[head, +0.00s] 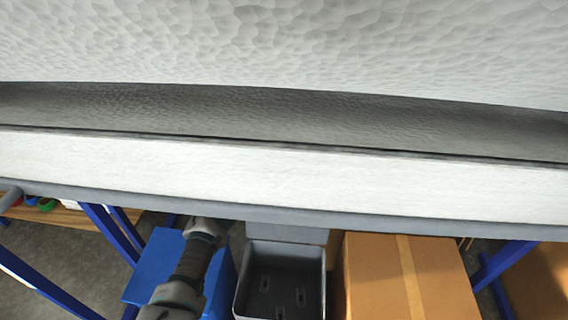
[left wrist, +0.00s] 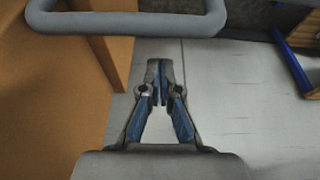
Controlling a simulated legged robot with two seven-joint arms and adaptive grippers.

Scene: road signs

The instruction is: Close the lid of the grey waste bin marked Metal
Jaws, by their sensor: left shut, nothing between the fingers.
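An open grey bin (head: 281,285) stands at the bottom middle of the head view, with its dark interior showing. A grey panel (head: 290,232) rises at its far edge and looks like the raised lid. No Metal marking can be read. My left arm comes up to the left of the bin, over a blue bin; its fingers cannot be made out there. In the left wrist view my left gripper (left wrist: 159,72) is shut and empty above the floor. A rounded grey rim (left wrist: 125,22) lies just beyond the fingertips, apart from them; I cannot tell which part it is. My right gripper is out of view.
A blue bin (head: 153,267) stands left of the grey bin, and a cardboard box (head: 375,275) close on its right. Blue rack posts (head: 107,235) stand at both sides. A large pale textured surface (head: 280,40) and a white band fill the upper head view.

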